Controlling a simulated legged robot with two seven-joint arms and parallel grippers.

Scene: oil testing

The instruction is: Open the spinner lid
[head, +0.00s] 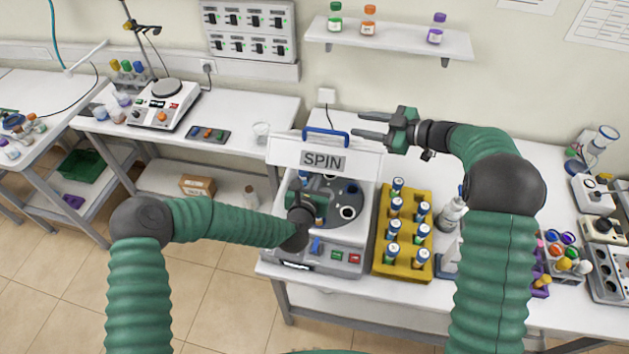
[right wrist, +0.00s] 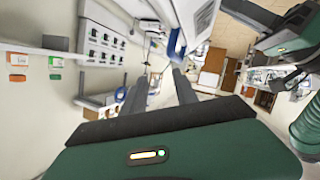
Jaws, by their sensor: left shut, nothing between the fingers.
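The spinner (head: 345,236) stands on the middle table. Its white lid (head: 283,152), marked SPIN, is raised at the back, with a blue handle (head: 326,132) along its top edge. The dark round rotor (head: 348,190) inside is exposed. My left gripper (head: 308,188) is shut and empty over the rotor's left part, below the lid, and its arm hides the bowl's left front. My right gripper (head: 372,125) is open and empty, just right of the lid's top, with its fingers pointing left. Its parted fingers also show in the right wrist view (right wrist: 160,90).
A yellow rack (head: 405,262) of several capped tubes stands right of the spinner. A wall shelf (head: 400,40) with bottles hangs above. More racks and instruments fill the table's right end.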

